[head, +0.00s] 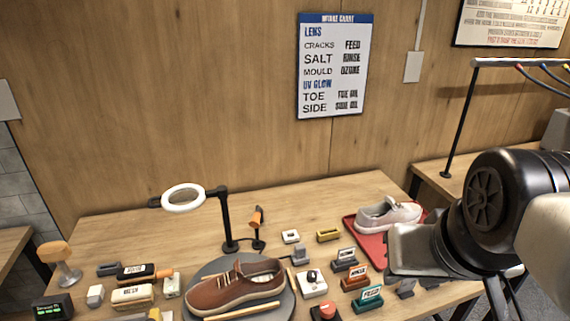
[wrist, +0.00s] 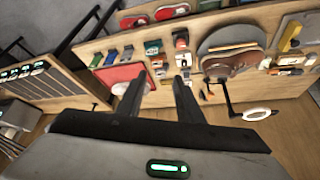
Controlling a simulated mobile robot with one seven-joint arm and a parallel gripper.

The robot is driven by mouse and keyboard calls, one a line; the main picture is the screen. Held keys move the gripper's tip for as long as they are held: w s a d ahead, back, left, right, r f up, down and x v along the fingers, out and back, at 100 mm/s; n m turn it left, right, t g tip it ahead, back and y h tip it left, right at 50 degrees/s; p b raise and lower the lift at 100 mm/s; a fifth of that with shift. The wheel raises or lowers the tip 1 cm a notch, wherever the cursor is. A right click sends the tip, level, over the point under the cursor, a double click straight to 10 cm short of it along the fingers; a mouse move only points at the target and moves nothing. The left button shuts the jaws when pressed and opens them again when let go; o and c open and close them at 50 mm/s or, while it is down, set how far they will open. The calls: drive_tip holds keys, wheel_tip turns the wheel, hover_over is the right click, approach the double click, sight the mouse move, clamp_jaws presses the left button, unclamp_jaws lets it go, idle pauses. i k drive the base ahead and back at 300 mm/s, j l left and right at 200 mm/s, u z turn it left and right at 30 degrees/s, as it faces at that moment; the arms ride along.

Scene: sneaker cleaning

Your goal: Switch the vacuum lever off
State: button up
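I cannot pick out a vacuum lever for certain in either view. A small white box with a dark knob (head: 312,283) stands right of the brown sneaker (head: 238,288) in the head view; whether it is the lever is unclear. My gripper (wrist: 158,88) shows in the wrist view with its two dark fingers apart and nothing between them. It is tilted and held away from the bench items. In the head view my arm's end is at the right, in front of the red tray, and its fingertips cannot be made out there.
A pale sneaker (head: 388,215) sits on a red tray (head: 352,226). A ring lamp (head: 183,197) stands at the back left. Labelled blocks, such as the green one (head: 370,298), crowd the front right. A wall chart (head: 334,66) hangs behind. The bench's back left is clear.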

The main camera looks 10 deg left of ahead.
sight(169, 273)
drive_tip(key=l+u, duration=0.1)
drive_tip(key=u, duration=0.35)
drive_tip(key=k+l+u, duration=0.1)
drive_tip(key=u, duration=0.3)
drive_tip(key=l+u, duration=0.1)
drive_tip(key=u, duration=0.35)
drive_tip(key=k+u, duration=0.15)
drive_tip(key=u, duration=0.3)
drive_tip(key=i+j+z, duration=0.25)
drive_tip(key=i+j, duration=0.2)
